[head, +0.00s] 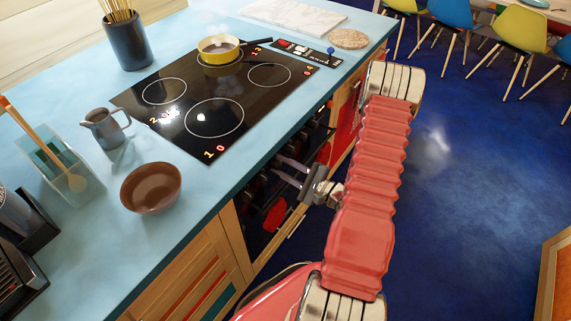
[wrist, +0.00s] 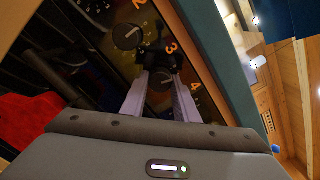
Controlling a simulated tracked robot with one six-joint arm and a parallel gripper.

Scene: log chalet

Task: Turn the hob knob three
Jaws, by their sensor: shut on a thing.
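In the wrist view, hob knob three (wrist: 160,78) is a round dark knob on the black front panel, below the yellow figure 3. My gripper (wrist: 160,62) is shut on it, with one pale finger along each side and dark tips at the panel. In the head view, my gripper (head: 287,170) reaches the dark panel under the counter edge, and the knob cannot be made out there. The knob by the figure 2 (wrist: 127,37) is dark with a pale mark and stands apart from my fingers. The figure 4 shows to the right; its knob is hidden.
The black hob (head: 215,118) lies in the blue counter, with a yellow pan (head: 219,57) on its far zone. A brown bowl (head: 151,187) and a grey jug (head: 103,127) stand nearer. The blue floor (head: 455,190) to the right is open.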

